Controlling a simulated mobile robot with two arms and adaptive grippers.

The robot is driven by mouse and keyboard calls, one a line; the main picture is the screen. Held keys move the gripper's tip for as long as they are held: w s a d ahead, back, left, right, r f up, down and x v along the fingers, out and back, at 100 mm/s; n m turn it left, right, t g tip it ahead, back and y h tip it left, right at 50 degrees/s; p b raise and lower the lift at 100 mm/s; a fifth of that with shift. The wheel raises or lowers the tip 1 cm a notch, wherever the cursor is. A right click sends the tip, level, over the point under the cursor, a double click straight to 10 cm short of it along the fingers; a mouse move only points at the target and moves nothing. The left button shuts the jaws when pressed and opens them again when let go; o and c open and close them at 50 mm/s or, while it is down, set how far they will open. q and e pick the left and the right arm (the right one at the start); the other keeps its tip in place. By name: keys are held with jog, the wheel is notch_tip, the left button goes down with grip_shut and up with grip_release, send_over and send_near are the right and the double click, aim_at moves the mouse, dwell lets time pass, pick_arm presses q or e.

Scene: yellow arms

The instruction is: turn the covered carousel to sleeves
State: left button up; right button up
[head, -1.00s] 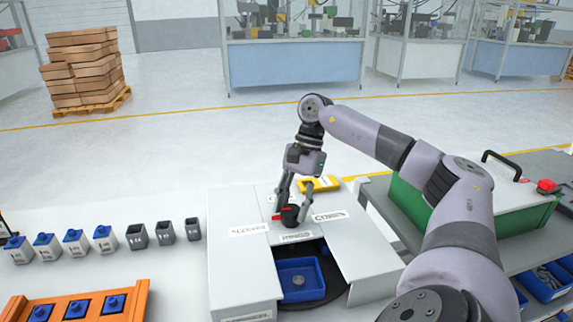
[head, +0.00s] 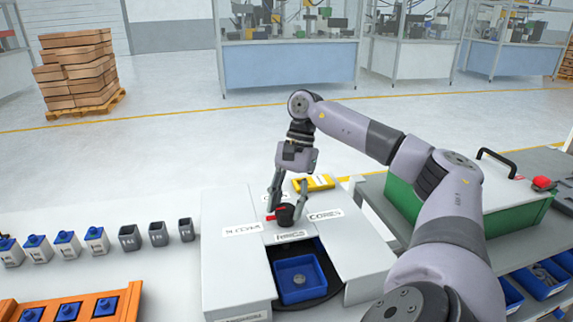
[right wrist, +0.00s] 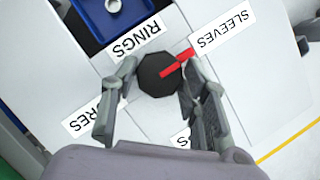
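The carousel has a white cover (head: 235,275) with printed labels. The SLEEVES label (right wrist: 222,30) and the RINGS label (right wrist: 136,38) read clearly in the right wrist view. The CORES label (head: 324,216) is right of the knob in the head view. The black knob (right wrist: 157,74) has a red pointer (right wrist: 177,62) aimed toward SLEEVES. A blue bin (head: 319,268) with a small grey part shows in the front opening. My right gripper (head: 284,209) has its fingers on either side of the knob, with a visible gap at one finger. My left gripper is not in view.
Left of the carousel stand several small grey cups (head: 158,234) and blue-topped blocks (head: 67,243). An orange rack (head: 132,302) is at the front left. A yellow tray (head: 318,183) lies behind the cover. A green case (head: 402,199) stands at right.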

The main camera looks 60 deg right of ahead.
jog(key=o, duration=0.4)
jog(key=v, duration=0.5)
jog(key=shift+d+r, duration=0.1)
jog(key=shift+d, duration=0.1)
jog(key=shift+w+d, duration=0.15)
jog(key=shift+d, duration=1.8)
jog(key=shift+w+d, duration=0.2)
jog(key=shift+d, duration=1.75)
jog(key=shift+w+d, duration=0.15)
jog(key=shift+d, duration=1.75)
